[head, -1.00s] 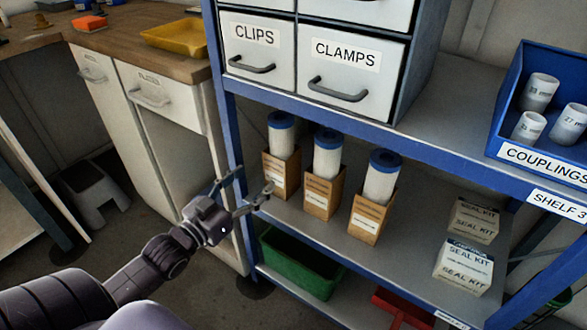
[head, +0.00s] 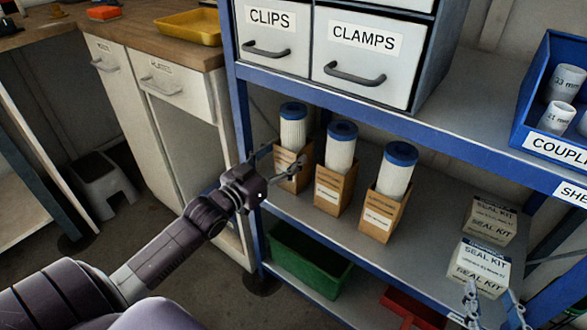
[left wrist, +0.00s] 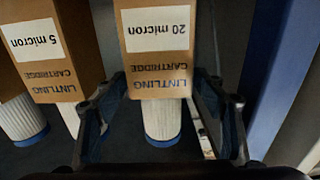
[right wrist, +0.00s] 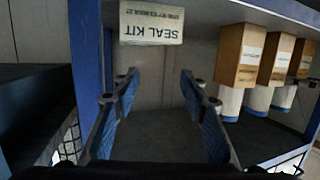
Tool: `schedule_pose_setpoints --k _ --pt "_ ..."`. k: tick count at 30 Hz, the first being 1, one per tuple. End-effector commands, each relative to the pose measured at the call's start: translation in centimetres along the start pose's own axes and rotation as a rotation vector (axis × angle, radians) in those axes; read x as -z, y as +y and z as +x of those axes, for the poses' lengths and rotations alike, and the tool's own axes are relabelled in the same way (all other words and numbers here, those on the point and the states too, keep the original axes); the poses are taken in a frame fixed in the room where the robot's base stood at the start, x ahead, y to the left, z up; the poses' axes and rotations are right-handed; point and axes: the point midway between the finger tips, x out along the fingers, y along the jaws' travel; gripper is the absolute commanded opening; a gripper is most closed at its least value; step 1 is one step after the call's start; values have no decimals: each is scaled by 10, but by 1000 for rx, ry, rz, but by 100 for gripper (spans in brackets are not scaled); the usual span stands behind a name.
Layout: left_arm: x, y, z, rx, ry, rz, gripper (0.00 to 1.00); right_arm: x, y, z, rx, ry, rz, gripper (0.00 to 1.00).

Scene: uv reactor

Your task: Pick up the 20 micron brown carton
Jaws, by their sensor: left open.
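The 20 micron brown carton (left wrist: 157,50) shows upside down in the left wrist view, with a white cartridge (left wrist: 162,120) in it. In the head view it is the leftmost carton (head: 293,178) on the middle shelf, its cartridge blue-capped. My left gripper (head: 284,158) is open at this carton, with its fingers on either side of it; I cannot tell whether they touch it. My right gripper (head: 497,312) is open and empty at the lower right of the head view; its spread fingers (right wrist: 160,85) show in the right wrist view.
Two similar cartons (head: 333,190) (head: 384,212) stand close to the right; one is labelled 5 micron (left wrist: 40,50). Seal kit boxes (head: 479,267) sit further right. A blue shelf post (head: 243,150) is close on the left, and a shelf with drawers is above.

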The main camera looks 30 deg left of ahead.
Motion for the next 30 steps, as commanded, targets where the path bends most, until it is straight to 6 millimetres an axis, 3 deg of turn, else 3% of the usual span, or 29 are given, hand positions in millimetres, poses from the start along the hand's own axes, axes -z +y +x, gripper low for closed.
schedule_pose_setpoints --k 8,17,30 --pt "0 0 22 -1 1 1 64 39 -5 1 11 177 3 40" --pt "0 0 25 -1 -1 0 64 45 -6 0 12 198 3 40" --pt "2 0 25 -1 3 1 20 45 -6 0 12 198 3 40"
